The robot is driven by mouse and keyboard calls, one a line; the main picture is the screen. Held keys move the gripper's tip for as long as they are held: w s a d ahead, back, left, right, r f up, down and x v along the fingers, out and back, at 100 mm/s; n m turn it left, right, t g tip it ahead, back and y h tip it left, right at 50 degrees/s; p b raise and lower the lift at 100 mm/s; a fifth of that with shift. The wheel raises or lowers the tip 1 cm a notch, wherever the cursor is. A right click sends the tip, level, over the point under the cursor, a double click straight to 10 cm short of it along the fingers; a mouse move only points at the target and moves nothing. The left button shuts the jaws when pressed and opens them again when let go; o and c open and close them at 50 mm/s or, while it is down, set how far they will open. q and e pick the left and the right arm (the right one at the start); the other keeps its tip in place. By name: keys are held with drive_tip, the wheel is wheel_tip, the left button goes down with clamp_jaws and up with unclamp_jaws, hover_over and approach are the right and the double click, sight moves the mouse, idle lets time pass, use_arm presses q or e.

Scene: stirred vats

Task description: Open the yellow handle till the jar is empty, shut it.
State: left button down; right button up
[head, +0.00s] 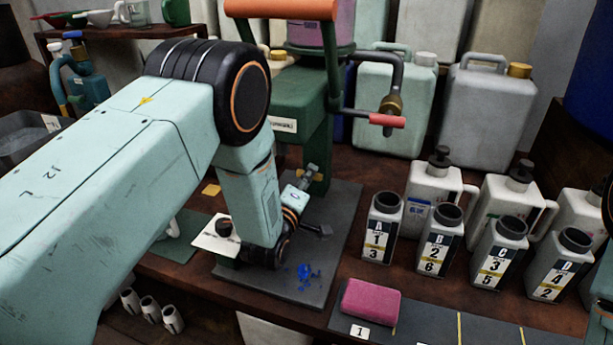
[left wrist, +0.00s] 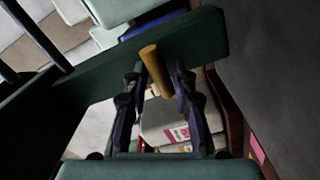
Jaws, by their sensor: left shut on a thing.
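The yellow handle (left wrist: 152,62) is a short rounded bar in the left wrist view, against a dark green beam. My left gripper (left wrist: 162,78) has its two fingers on either side of it and is shut on it. My right gripper is not in view.
Blue bits (head: 308,275) lie on the grey plate (head: 335,205). A pipe with a red grip (head: 387,121) juts right from the stand. Several labelled bottles (head: 437,240) stand at right. A pink sponge (head: 370,301) lies in front. Large canisters (head: 490,112) line the back.

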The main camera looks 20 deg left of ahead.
use_arm(q)
drive_tip(key=c, duration=2.1)
unclamp_jaws()
drive_tip(key=shift+f+m, duration=0.1)
drive_tip(key=shift+m, duration=1)
drive_tip(key=o, duration=1.1)
drive_tip(key=shift+o, duration=0.2)
drive_tip(key=shift+s, duration=0.1)
drive_tip(key=s, duration=1.2)
drive_tip(key=shift+a, duration=0.2)
